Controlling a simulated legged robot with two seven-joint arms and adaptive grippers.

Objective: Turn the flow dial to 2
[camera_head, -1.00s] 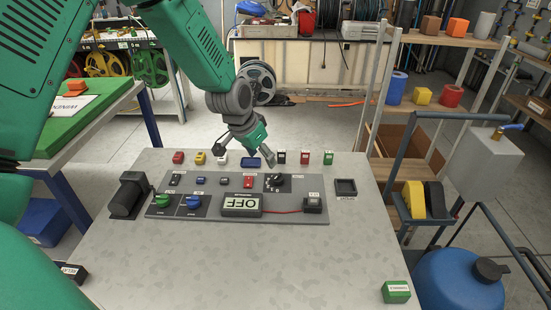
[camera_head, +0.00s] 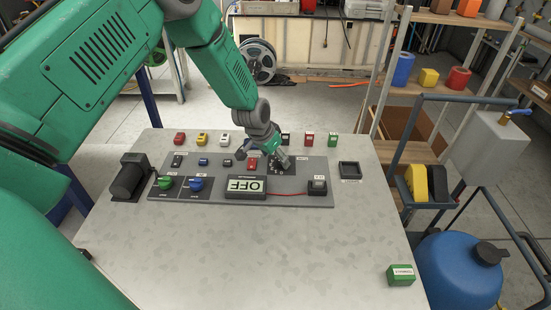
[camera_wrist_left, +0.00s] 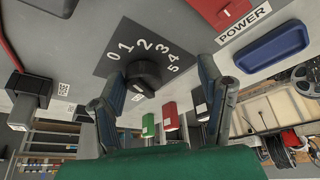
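The flow dial is a black round knob (camera_wrist_left: 145,76) on a dark square plate with white numbers 0 to 5, seen in the left wrist view. Which number it points at, I cannot tell. In the head view the dial plate (camera_head: 272,170) is mostly hidden by my left gripper (camera_head: 280,165), which is over it. In the left wrist view my left gripper (camera_wrist_left: 160,80) has its two fingers apart, with the knob between them in the picture, closer to the left finger. Contact cannot be made out. My right gripper is not in view.
A green block (camera_head: 401,275) lies at the front right. The front of the grey table (camera_head: 240,250) is clear.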

